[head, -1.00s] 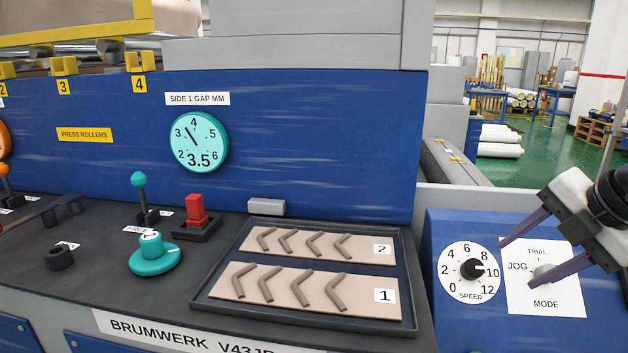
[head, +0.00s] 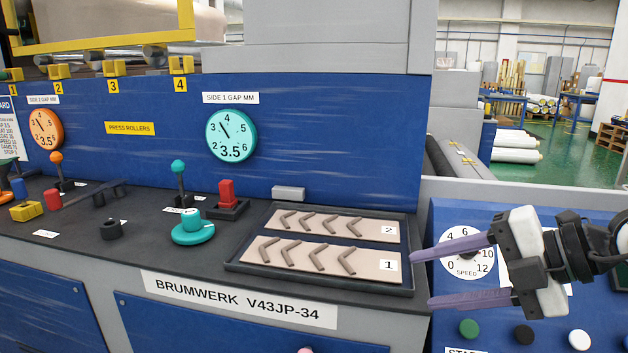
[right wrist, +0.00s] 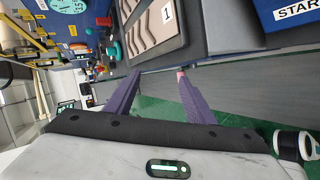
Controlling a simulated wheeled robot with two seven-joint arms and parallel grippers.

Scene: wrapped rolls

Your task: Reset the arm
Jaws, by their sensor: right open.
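My right gripper (head: 425,279) is at the right of the head view, its two purple fingers spread apart and pointing left. Nothing is between them. It is in front of the blue control box (head: 440,225) and hides part of the speed dial (head: 462,240) and most of the mode panel. In the right wrist view the open fingers (right wrist: 160,72) point toward the console edge, near the black tray (right wrist: 185,32). My left gripper is not in view.
The console holds a black tray (head: 412,283) with two boards of bent rods, a teal knob (head: 193,229), a red switch (head: 227,194) and levers. Two gap gauges, orange (head: 46,129) and teal (head: 231,135), sit on the blue wall. Buttons (head: 524,335) line the box below my gripper.

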